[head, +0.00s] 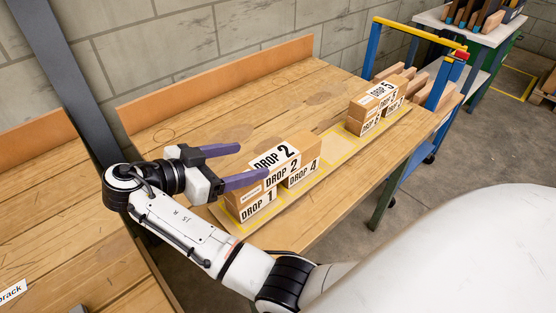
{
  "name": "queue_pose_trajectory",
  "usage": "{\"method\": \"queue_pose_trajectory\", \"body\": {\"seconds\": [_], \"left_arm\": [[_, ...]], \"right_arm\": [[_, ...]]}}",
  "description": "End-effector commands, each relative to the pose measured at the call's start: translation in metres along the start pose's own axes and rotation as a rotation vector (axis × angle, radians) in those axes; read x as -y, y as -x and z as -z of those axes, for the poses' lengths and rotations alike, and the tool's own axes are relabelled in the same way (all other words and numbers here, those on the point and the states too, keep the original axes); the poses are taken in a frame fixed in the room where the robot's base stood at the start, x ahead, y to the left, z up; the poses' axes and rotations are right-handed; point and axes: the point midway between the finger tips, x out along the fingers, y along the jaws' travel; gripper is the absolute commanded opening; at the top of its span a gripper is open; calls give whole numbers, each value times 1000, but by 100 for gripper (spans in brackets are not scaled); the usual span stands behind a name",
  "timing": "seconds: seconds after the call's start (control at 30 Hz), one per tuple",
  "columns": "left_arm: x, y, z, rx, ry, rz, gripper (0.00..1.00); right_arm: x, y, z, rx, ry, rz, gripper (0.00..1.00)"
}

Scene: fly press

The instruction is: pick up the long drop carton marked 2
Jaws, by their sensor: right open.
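The long carton marked DROP 2 (284,169) is brown with white labels on its top and front. It lies across two cartons marked DROP 1 (257,208) and DROP 4 (302,175). My right gripper (253,161) is open, with two purple fingers pointing right at the left end of the DROP 2 carton. The nearer finger covers part of that end in the picture. I see nothing between the fingers, and I cannot tell whether either touches the carton. My left gripper is not in view.
The cartons stand on a pale board (340,148) with yellow outlines on a wooden table (200,120). A second carton stack, topped by DROP 5 (376,96), stands further right. A blue and yellow rack (420,34) is behind it. The table left of the cartons is clear.

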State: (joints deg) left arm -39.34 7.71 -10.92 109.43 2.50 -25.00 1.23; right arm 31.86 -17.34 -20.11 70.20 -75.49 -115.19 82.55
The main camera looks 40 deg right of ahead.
Motion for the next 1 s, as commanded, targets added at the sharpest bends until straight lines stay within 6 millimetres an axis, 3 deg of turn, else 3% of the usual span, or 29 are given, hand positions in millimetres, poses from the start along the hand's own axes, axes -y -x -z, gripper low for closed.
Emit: {"method": "queue_pose_trajectory", "body": {"seconds": [0.2,0.43,0.7,1.0], "left_arm": [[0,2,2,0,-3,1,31],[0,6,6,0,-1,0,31],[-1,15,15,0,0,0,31],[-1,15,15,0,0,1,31]], "right_arm": [[-1,-34,0,-4,0,-4,70],[-4,-52,0,-3,2,-3,70],[-9,-90,-2,-3,3,-2,70],[-8,-96,-4,0,2,-1,70]]}}
